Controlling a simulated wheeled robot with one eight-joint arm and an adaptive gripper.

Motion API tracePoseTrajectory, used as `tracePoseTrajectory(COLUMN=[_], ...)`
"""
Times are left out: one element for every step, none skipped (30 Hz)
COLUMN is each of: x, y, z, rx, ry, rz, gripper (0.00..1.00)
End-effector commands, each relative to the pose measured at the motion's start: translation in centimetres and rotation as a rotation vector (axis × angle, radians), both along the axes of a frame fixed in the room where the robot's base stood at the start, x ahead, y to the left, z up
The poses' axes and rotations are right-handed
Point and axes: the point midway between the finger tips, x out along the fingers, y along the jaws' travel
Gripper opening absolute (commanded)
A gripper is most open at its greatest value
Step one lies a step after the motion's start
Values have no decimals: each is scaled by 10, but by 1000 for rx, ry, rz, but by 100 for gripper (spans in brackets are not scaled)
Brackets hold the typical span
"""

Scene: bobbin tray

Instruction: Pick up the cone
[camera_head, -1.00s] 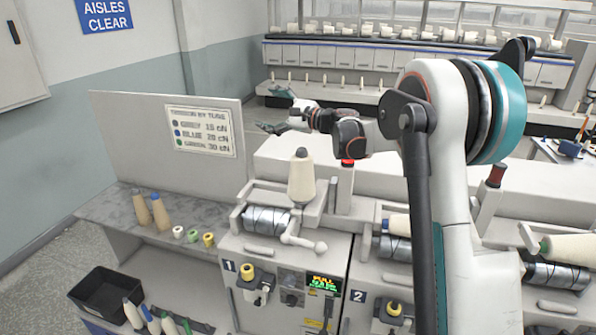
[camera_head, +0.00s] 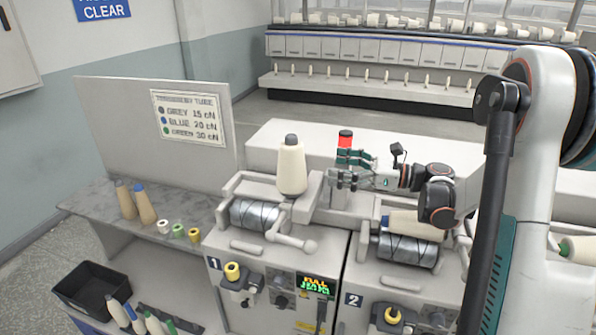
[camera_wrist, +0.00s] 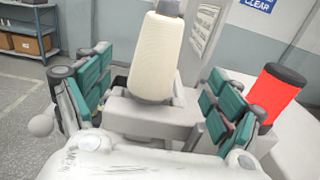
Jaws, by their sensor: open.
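The cone (camera_head: 292,168) is cream with a dark grey tip and stands upright on the cradle of machine 1. My gripper (camera_head: 335,166) is to the right of the cone in the head view, its fingers pointing left toward it with a small gap. In the wrist view the cone (camera_wrist: 156,56) stands between the two open sets of teal finger pads, beyond the fingertips. The pads do not appear to touch it. The lower end of the cone sits on a grey holder.
A red lamp with a black top (camera_head: 345,140) stands close behind my gripper; it shows at the right in the wrist view (camera_wrist: 274,92). Another cone (camera_head: 415,225) lies on machine 2. Two tan cones (camera_head: 145,204) and small spools stand on the left shelf. A black bin (camera_head: 92,290) is below.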

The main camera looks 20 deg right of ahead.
Motion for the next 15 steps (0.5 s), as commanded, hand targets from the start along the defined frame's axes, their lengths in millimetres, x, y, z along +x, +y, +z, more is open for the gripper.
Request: tracePoseTrajectory(x=[4,8,12,15,19,23,26,29,33,35,37,40,41,42,43], y=[8,13,20,25,30,36,40,45,49,53,56,59,61,62,63], z=[0,1,1,1,1,1,1,1,1,1,1,1,1,1,1], rx=[0,-1,-1,-1,-1,-1,0,0,-1,-1,-1,-1,-1,-1,-1], ry=[0,-1,-1,-1,-2,-2,-2,-2,-3,-3,-3,-3,-3,-3,-3], rz=[4,5,4,4,4,4,4,3,2,2,2,1,0,0,0], gripper=[85,85,85,85,85,85,85,85,85,85,85,85,85,85,85])
